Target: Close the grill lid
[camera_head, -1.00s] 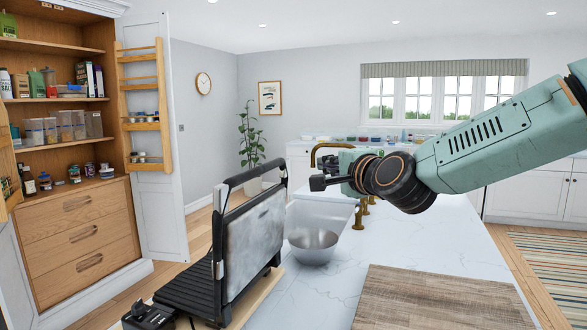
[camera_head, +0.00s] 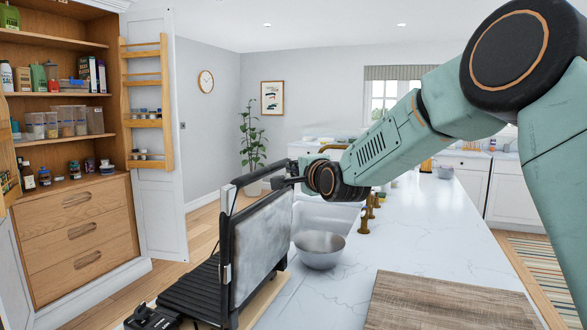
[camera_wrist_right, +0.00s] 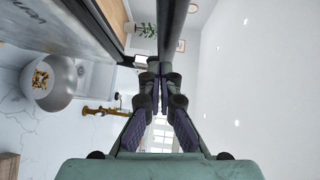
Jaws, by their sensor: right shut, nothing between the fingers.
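The grill stands on the counter with its black ribbed base (camera_head: 200,290) low in the head view. Its lid (camera_head: 258,250) is open and stands nearly upright, its silvery plate facing right. The black lid handle (camera_head: 246,178) runs along the top; it also shows as a dark bar in the wrist view (camera_wrist_right: 172,25). My right gripper (camera_head: 280,183) is shut and empty at the far end of the handle. In the wrist view its fingertips (camera_wrist_right: 158,72) are close to the bar; I cannot tell whether they touch. My left gripper is not in view.
A metal bowl (camera_head: 320,252) stands right of the lid, with the sink (camera_head: 325,216) and brass taps (camera_head: 364,222) behind it. An open cupboard door (camera_head: 160,200) is at the left.

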